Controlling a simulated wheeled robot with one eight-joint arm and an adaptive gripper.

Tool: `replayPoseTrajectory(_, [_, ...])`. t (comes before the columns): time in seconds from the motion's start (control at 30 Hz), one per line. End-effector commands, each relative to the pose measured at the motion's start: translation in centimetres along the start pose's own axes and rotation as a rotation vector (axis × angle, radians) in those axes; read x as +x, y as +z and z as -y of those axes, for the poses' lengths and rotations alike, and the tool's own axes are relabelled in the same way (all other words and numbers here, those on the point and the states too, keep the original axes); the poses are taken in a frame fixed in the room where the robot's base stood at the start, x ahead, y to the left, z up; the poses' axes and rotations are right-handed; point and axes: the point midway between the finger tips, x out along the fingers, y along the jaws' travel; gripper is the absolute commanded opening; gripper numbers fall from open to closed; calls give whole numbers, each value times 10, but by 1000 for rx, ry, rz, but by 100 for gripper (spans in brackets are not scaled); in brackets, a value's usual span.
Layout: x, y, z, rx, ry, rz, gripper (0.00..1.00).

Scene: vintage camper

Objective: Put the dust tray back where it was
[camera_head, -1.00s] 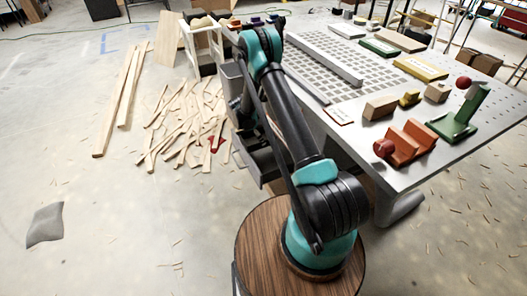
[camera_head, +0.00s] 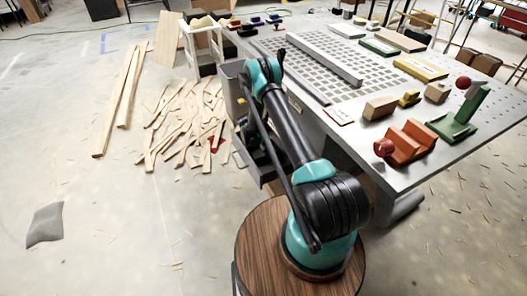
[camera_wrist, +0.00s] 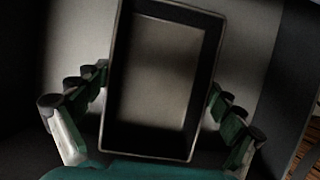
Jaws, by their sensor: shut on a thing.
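The dust tray (camera_wrist: 160,75) seems to be the dark, rectangular, open tray with a pale rim in the wrist view. My gripper (camera_wrist: 160,84) has its green fingers along the tray's two long sides and is shut on it. A pale grey surface lies behind the tray. In the head view my arm reaches down at the left side of the metal table (camera_head: 355,141), and my gripper is mostly hidden there. A dark grey, box-like part (camera_head: 264,172) shows below the table edge beside the arm; I cannot tell whether it is the tray.
Orange (camera_head: 408,143) and green (camera_head: 460,122) fixtures and several wooden blocks stand on the table. A pile of wood strips (camera_head: 190,125) lies on the floor to the left. A grey cloth-like piece (camera_head: 45,225) lies farther left. The floor between is mostly open.

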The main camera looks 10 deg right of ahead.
Motion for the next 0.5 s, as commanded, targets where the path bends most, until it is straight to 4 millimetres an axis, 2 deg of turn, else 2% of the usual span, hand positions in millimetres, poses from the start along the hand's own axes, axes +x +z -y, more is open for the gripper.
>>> replayPoseTrajectory(0.07, [6, -3, 0, 0, 0, 0, 60])
replayPoseTrajectory(0.4, [9, -4, 0, 0, 0, 0, 60])
replayPoseTrajectory(0.43, [9, -4, 0, 0, 0, 0, 96])
replayPoseTrajectory(0.5, [9, -4, 0, 0, 0, 0, 100])
